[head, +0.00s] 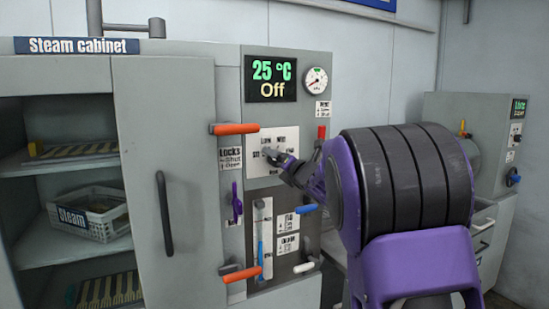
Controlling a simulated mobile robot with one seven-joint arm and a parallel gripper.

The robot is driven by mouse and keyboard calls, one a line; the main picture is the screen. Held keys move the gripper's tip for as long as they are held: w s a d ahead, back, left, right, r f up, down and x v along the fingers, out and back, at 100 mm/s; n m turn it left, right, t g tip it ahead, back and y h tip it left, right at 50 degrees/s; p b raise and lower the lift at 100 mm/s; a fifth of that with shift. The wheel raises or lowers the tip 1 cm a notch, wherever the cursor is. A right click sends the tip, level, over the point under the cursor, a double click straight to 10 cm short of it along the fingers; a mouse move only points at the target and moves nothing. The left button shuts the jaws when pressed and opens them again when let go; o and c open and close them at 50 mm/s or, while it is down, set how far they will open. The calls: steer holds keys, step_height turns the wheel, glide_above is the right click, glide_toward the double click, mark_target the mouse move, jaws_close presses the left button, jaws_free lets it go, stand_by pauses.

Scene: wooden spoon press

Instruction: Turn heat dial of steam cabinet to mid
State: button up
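The steam cabinet (225,75) is a grey unit on the left with a blue name sign (77,46). Its display (271,78) reads 25 °C and Off in green and yellow. The heat dial (268,153) is a small grey knob on a white labelled plate (265,140) below the display. My gripper (281,160) is at the dial, coming from the right on my purple and black arm. Its fingers are small and dark here. I cannot tell whether they touch the dial or how far apart they are. The dial's pointer is not readable.
Orange handles (235,129) stick out above and below on the panel, with a blue lever (306,209) below my gripper. A grey door (165,150) stands beside open shelves holding a white Steam basket (95,215). Another grey machine (465,140) is at the right.

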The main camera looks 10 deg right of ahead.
steer(key=c, duration=1.4)
steer(key=shift+o, duration=0.2)
steer(key=shift+m, duration=0.3)
steer(key=shift+r+m+g+y+p, duration=0.15)
steer(key=shift+m+p, duration=1.35)
steer(key=shift+m, duration=1.55)
steer(key=shift+m+g+y+p, duration=0.2)
steer(key=shift+m+p, duration=1.25)
steer(key=shift+m, duration=1.65)
steer(key=shift+r+m+g+y+p, duration=0.15)
steer(key=shift+m+p, duration=1.35)
steer(key=shift+m, duration=1.55)
